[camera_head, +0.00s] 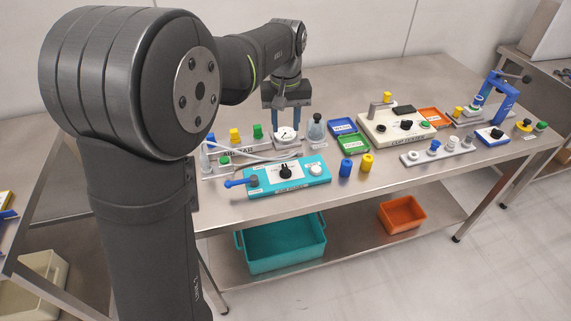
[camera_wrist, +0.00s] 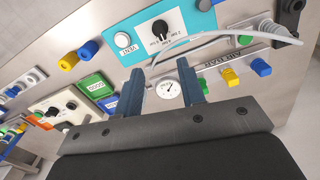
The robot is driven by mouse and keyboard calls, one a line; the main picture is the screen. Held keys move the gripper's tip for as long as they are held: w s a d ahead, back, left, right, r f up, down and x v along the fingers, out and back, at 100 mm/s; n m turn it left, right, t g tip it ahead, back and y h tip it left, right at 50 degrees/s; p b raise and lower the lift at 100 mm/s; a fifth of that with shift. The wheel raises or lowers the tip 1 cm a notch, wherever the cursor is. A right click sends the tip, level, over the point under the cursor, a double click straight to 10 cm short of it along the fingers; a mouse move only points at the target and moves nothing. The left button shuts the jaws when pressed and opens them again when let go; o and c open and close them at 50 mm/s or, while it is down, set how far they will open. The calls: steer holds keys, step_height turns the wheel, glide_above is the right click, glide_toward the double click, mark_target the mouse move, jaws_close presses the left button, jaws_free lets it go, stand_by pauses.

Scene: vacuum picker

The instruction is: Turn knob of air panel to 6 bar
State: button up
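The air panel (camera_head: 240,153) is a grey plate at the back left of the bench; its lettering shows upside down in the wrist view (camera_wrist: 219,68). A round white gauge with a dark needle (camera_wrist: 169,88) sits at its end; in the head view the gauge (camera_head: 286,134) is under my gripper (camera_head: 286,127). My gripper (camera_wrist: 163,70) points down with its two blue fingers apart, one on each side of the gauge in the picture. I see nothing held, and cannot tell whether the fingers touch anything. The gauge's scale is too small to read.
A turquoise panel (camera_head: 262,182) with a black selector knob (camera_head: 285,172) lies in front. A pale hose (camera_wrist: 215,33) crosses near the fingers. A clear bottle with a dark cap (camera_head: 316,129) stands close right of my gripper. Blue (camera_head: 343,127) and green (camera_head: 352,144) trays lie further right.

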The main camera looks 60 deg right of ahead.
mark_target(286, 168)
step_height(286, 168, down, 16)
steer(key=shift+r, duration=0.25)
